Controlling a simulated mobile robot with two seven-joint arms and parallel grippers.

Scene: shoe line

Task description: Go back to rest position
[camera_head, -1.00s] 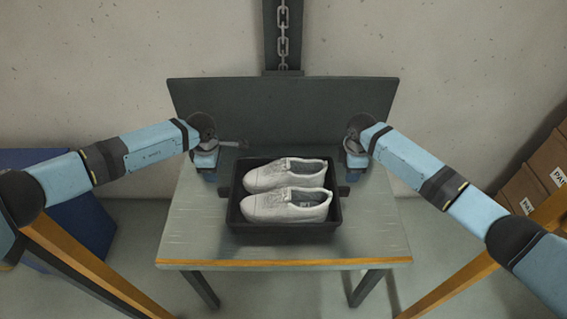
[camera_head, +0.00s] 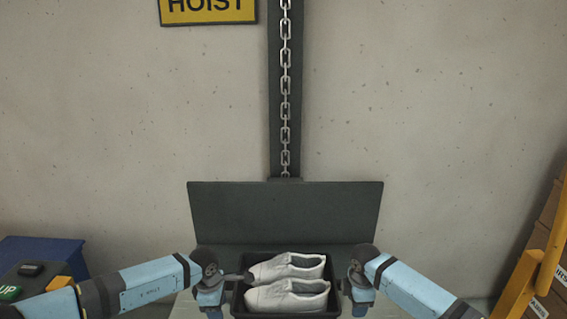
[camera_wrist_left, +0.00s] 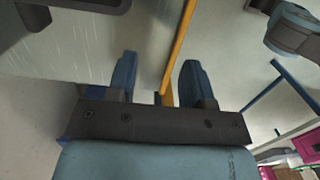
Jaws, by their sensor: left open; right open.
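Two white shoes, one behind the other, lie in a black tray (camera_head: 236,304) at the bottom of the head view. The rear shoe (camera_head: 288,265) and the front shoe (camera_head: 288,297) both point left. My left gripper (camera_head: 210,299) is beside the tray's left side and my right gripper (camera_head: 360,302) beside its right side. Neither holds anything. In the left wrist view my left gripper (camera_wrist_left: 158,72) shows two spread fingers with nothing between them but table edge and floor. A corner of the tray (camera_wrist_left: 50,38) shows at its upper left.
The table (camera_head: 186,309) carries the tray, with a dark upright panel (camera_head: 285,212) behind it. A chain (camera_head: 285,100) hangs on the wall post. A control box (camera_head: 40,278) stands left. Boxes (camera_head: 545,240) and a yellow frame (camera_head: 530,285) stand right.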

